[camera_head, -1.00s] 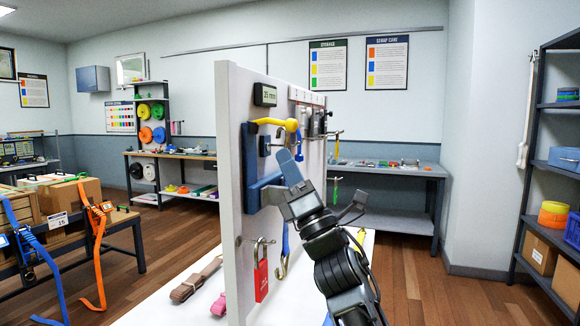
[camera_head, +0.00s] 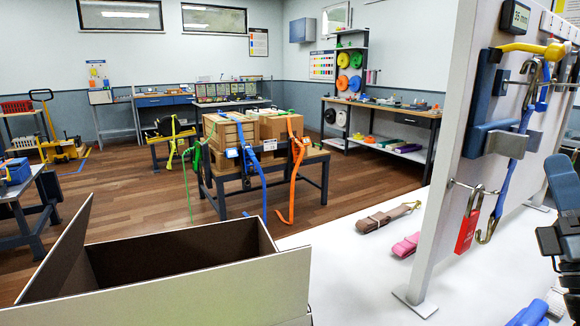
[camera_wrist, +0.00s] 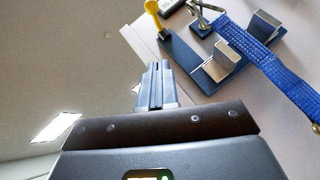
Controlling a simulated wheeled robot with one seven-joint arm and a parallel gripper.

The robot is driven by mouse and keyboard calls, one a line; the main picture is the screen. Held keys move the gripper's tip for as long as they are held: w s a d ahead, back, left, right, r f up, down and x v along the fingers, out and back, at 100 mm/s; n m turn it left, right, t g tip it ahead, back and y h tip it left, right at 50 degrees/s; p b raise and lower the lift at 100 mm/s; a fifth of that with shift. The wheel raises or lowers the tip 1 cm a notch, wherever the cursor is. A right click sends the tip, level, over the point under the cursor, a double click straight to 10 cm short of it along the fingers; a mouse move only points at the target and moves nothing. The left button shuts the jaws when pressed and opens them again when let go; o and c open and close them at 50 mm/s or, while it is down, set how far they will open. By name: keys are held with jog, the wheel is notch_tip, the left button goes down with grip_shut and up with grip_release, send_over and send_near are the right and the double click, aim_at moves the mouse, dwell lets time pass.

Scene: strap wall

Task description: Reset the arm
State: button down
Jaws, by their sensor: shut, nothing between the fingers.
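My gripper (camera_head: 560,178) is at the right edge of the head view, only partly in frame, with most of the arm cut off. In the wrist view my gripper (camera_wrist: 155,88) has its fingers together and empty. The strap wall (camera_head: 455,150) stands upright left of it. On the wall are a blue bracket (camera_head: 482,130), a yellow-handled tool (camera_head: 530,48) and a blue strap (camera_head: 507,178) hanging with a metal hook. The wrist view shows the blue strap (camera_wrist: 262,62) and bracket (camera_wrist: 185,62) beyond the fingertips, apart from them.
An open box (camera_head: 200,292) stands at the front left of the white table (camera_head: 350,270). A red padlock tag (camera_head: 468,230) hangs on the wall. A brown strap (camera_head: 385,218) and a pink strap (camera_head: 406,245) lie by the wall's foot. Strapped cartons (camera_head: 225,130) stand behind.

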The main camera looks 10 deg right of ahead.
jog(key=s+a+f+m+g+y, duration=0.1)
jog(key=s+a+f+m+g, duration=0.2)
jog(key=s+a+f+m, duration=0.35)
jog(key=s+a+f+m+g, duration=0.2)
jog(key=s+a+f+m, duration=0.2)
jog(key=a+f+m, duration=0.5)
jog(key=s+a+f+m+g+y, duration=0.2)
jog(key=s+f+m+g, duration=0.1)
jog(key=s, duration=0.7)
jog(key=s+a+f+m+g+y, duration=0.2)
jog(key=s+a+f+m+g, duration=0.1)
jog(key=s+f, duration=0.4)
jog(key=s+m+g, duration=0.1)
jog(key=s+m, duration=0.1)
jog(key=s, duration=0.1)
jog(key=shift+f+m+p, duration=0.2)
jog(key=shift+m+p, duration=0.15)
jog(key=shift+p, duration=0.05)
